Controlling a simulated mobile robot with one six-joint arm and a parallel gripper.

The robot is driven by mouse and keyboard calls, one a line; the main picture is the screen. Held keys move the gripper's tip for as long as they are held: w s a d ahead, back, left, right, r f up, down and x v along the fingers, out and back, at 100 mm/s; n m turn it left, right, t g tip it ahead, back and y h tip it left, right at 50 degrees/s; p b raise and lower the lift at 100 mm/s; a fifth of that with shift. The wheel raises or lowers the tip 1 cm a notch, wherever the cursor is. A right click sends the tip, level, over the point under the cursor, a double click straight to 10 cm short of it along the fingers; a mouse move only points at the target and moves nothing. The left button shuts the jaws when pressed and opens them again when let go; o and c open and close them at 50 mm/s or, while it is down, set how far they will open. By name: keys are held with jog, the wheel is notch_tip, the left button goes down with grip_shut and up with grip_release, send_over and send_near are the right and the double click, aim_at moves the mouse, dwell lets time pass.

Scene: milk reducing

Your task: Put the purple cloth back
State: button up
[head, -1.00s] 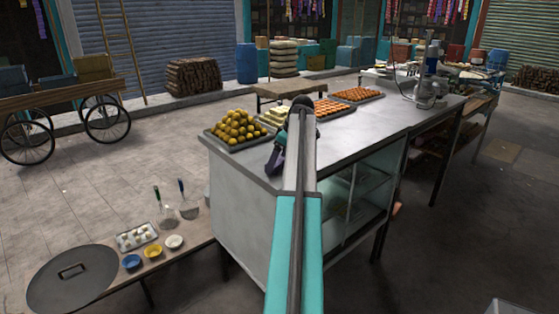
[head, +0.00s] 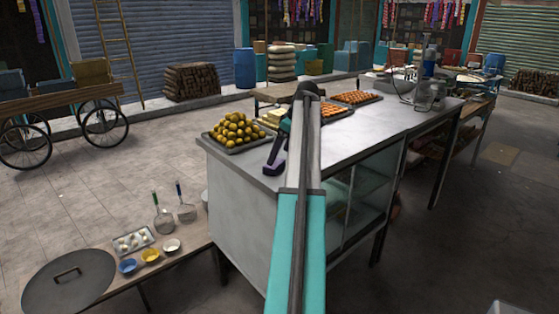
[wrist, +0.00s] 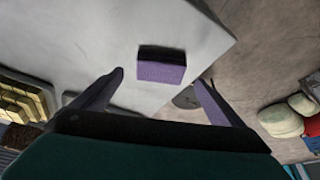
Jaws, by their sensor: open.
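The purple cloth (wrist: 162,72) looks like a small folded block with a dark edge. In the wrist view it lies on the pale counter top near a corner, ahead of and between my spread fingers. My gripper (wrist: 161,78) is open and empty, pointing at the cloth; neither finger is seen touching it. In the head view my arm reaches over the counter (head: 350,140), and a purple patch (head: 272,169) shows at the gripper's end near the counter's left front edge. I cannot tell there whether it is cloth or finger.
A tray of yellow round sweets (head: 236,132) stands just left of my gripper, with trays of orange sweets (head: 354,97) farther back. A low bench (head: 190,242) with bowls and strainers is at the lower left. The counter's middle is clear.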

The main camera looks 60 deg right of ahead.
jog(key=b+v, duration=0.1)
jog(key=v, duration=0.5)
jog(key=shift+r, duration=0.3)
dwell(0.7)
jog(key=shift+f, duration=0.1)
